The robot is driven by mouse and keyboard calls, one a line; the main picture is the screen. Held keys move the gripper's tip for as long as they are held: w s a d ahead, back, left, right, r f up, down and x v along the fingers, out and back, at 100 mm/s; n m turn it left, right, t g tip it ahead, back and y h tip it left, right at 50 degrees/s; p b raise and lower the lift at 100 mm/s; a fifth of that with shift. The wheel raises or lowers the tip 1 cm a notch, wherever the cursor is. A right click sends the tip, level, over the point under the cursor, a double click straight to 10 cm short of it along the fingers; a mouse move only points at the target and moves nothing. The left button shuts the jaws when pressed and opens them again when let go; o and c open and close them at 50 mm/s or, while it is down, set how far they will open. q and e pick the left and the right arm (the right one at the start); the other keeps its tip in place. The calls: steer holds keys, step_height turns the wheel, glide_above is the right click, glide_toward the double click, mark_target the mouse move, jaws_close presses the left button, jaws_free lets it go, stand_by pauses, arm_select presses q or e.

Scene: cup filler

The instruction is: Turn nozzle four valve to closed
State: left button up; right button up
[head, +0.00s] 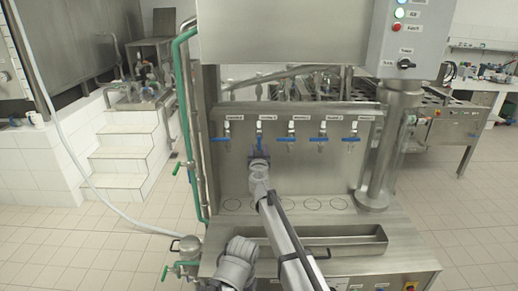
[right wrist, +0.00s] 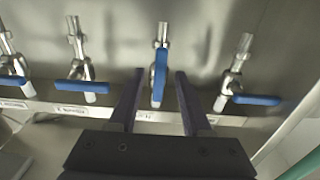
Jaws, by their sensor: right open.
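A row of nozzles with blue lever valves runs along the steel filler panel (head: 290,180); their labels are too small to read surely. The neighbouring handles (right wrist: 250,100) and (right wrist: 88,86) lie crosswise. My left gripper is out of view.
The leftmost valve handle (head: 219,140) and the third one (head: 285,138) lie close on both sides of my gripper. A steel trough (head: 335,243) is at the front of the filler. A control box (head: 410,40) hangs at the upper right.

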steer(key=shift+w, duration=0.65)
steer(key=shift+s, duration=0.1)
jaws_close()
